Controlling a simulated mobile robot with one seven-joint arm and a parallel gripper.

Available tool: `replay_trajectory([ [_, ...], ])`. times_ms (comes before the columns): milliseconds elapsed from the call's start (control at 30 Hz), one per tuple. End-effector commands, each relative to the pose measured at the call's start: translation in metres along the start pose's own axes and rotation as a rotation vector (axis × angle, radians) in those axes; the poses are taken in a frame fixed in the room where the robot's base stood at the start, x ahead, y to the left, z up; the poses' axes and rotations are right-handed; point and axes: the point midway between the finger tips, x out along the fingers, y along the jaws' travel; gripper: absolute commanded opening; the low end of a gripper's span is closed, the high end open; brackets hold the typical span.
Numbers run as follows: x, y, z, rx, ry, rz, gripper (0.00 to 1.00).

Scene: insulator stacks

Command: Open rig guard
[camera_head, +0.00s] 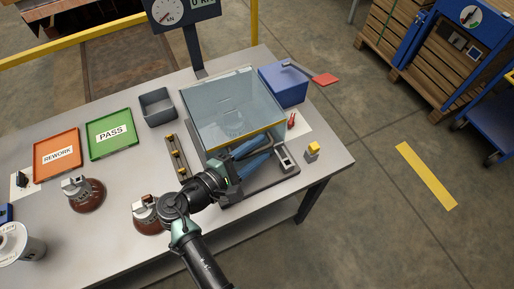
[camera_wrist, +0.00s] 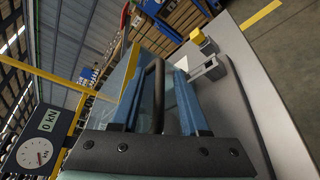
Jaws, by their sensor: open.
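The rig guard (camera_head: 232,105) is a clear box-shaped cover with a yellow strip along its front edge (camera_head: 245,137). It stands down over the rig on the table. My gripper (camera_head: 251,155) is at the guard's front, just below the yellow strip. In the wrist view my gripper (camera_wrist: 157,82) has its two blue fingers apart, with the dark bar handle (camera_wrist: 155,98) between them. I cannot tell whether either finger touches the handle. The guard's yellow edge (camera_wrist: 129,80) shows beside the left finger. My wrist hides part of the rig's front in the head view.
A blue box (camera_head: 284,86) with a red-tipped lever stands behind right of the guard. A yellow button block (camera_head: 312,150) is at the right. A grey bin (camera_head: 157,107), green PASS tray (camera_head: 110,148) and two brown insulators (camera_head: 88,197) are to the left. A gauge stands behind.

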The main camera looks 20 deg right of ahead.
Motion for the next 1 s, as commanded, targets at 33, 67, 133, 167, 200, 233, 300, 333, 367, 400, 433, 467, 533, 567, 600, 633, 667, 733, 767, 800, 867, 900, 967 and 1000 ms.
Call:
replay_trajectory([
  [33,0.0005,0.0001,0.0,0.0,0.0,0.0,0.45],
  [67,0.0005,0.0001,0.0,0.0,0.0,0.0,0.45],
  [133,0.0004,0.0001,-0.0001,0.0,0.0,0.0,0.45],
  [167,0.0004,0.0001,0.0,0.001,0.0,0.0,0.45],
  [200,0.0003,0.0001,0.0,0.0,0.0,0.0,0.45],
  [233,0.0003,0.0002,0.0,0.001,0.0,0.0,0.39],
  [300,0.0002,0.0002,0.0,0.0,0.0,0.0,0.27],
  [333,0.0002,0.0002,0.0,0.0,0.0,0.0,0.21],
  [367,0.0001,0.0002,0.0,0.0,0.0,0.0,0.16],
  [400,0.0001,0.0002,0.0,0.0,0.0,0.0,0.09],
  [433,0.0001,0.0002,0.0,0.0,0.0,0.0,0.03],
  [467,0.0,0.0002,0.0,0.0,0.0,0.0,0.0],
  [533,0.0,0.0001,0.0,0.0,0.0,0.0,0.0],
  [567,0.0,0.0001,0.0,0.0,0.0,0.0,0.0],
  [600,0.0,0.0001,0.0,0.0,0.0,0.0,0.0],
  [633,-0.0001,0.0001,0.0,0.0,0.0,0.0,0.0],
  [667,-0.0001,0.0001,0.0,0.0,0.0,0.0,0.0],
  [733,-0.0001,0.0001,0.0,0.0,0.0,0.0,0.0],
  [767,-0.0001,0.0001,0.0,0.0,0.0,0.0,0.0],
  [800,-0.0001,0.0001,0.0,0.0,0.0,0.0,0.0],
  [867,-0.0002,0.0,0.0,0.0,0.0,0.0,0.0],
  [900,-0.0002,0.0,0.0,0.0,0.0,0.0,0.0],
  [967,-0.0002,0.0,0.0,0.0,0.0,0.0,0.0],
  [1000,-0.0002,0.0,0.0,0.0,0.0,0.0,0.0],
])
